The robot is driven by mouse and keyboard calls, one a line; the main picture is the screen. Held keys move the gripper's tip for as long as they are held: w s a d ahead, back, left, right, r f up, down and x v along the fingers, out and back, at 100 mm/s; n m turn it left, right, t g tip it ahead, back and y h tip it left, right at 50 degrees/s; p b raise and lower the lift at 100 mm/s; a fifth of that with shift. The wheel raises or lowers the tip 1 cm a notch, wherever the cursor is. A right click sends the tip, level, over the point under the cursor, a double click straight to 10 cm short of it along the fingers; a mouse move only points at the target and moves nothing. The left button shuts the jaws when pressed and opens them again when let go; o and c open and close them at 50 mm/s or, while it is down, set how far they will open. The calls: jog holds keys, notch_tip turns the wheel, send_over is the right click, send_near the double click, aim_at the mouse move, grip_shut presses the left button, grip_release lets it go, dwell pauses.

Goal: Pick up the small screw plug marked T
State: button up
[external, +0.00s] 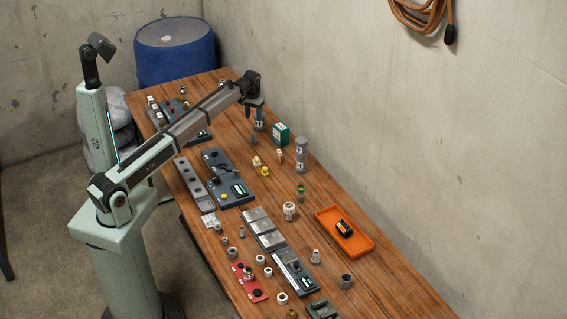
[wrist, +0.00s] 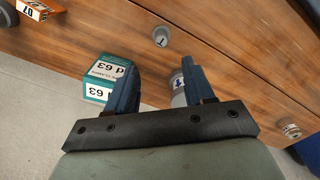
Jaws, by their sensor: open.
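A small grey round plug (wrist: 161,36) stands on the wooden table in the wrist view, a little beyond my fingertips. A dark mark shows on its pale top; I cannot read it surely as a T. In the external view a small grey piece (external: 254,139) beside the blue-grey canister looks like the same plug. My gripper (wrist: 160,68) is open, with nothing held between its two blue fingers. In the external view my gripper (external: 255,104) is above the far part of the table, over the canister.
A grey canister with a blue label (wrist: 178,90) stands close to the right finger. A green-and-white box (wrist: 107,78) is by the left finger; it also shows in the external view (external: 281,133). Grey stacked jars (external: 301,155) and an orange tray (external: 344,232) are nearer.

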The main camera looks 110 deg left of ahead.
aim_at(254, 139)
notch_tip(254, 139, down, 14)
jog(key=shift+s+r, duration=0.1)
jog(key=shift+s, duration=0.05)
jog(key=c, duration=0.9)
dwell(0.5)
